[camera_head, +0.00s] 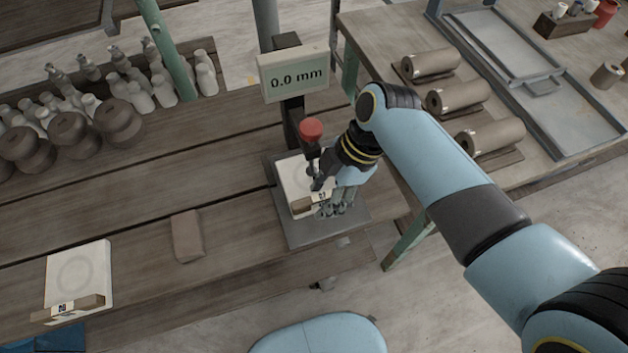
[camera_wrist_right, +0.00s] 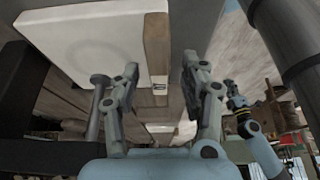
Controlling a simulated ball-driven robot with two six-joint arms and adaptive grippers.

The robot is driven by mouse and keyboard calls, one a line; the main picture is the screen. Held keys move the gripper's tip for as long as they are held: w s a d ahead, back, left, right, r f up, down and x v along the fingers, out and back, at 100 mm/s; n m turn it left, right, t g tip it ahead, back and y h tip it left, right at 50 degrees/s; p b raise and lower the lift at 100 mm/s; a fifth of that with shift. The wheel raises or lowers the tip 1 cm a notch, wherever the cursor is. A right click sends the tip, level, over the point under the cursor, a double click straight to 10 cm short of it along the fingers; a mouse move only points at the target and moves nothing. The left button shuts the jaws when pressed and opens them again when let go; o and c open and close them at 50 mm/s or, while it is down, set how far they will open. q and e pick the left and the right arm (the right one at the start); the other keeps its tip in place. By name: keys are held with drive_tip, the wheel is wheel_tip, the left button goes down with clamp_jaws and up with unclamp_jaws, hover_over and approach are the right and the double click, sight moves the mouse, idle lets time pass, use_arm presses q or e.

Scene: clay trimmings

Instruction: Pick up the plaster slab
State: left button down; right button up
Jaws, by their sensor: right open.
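A white plaster slab (camera_head: 289,178) with a faint ring mark and a brown labelled strip lies on the grey plate of the gauge. In the right wrist view the slab (camera_wrist_right: 75,35) fills the upper left. My right gripper (camera_head: 328,205) is at the slab's front right side and hides part of it. Its fingers (camera_wrist_right: 158,82) are open, with the brown strip seen between them; I cannot tell whether they touch. A second similar slab (camera_head: 78,268) lies at the table's front left. My left gripper (camera_wrist_right: 232,90) seems to show small in the wrist view; its jaws are unclear.
The gauge's display (camera_head: 293,75) reads 0.0 mm, and its red knob (camera_head: 311,128) stands close beside my right wrist. A brown block (camera_head: 187,236) lies between the slabs. Bottles and dark pots (camera_head: 72,133) stand at the back left. Clay rolls (camera_head: 432,65) lie on the right table.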

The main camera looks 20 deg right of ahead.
clamp_jaws()
drive_tip(key=shift+r, duration=0.2)
idle(0.5)
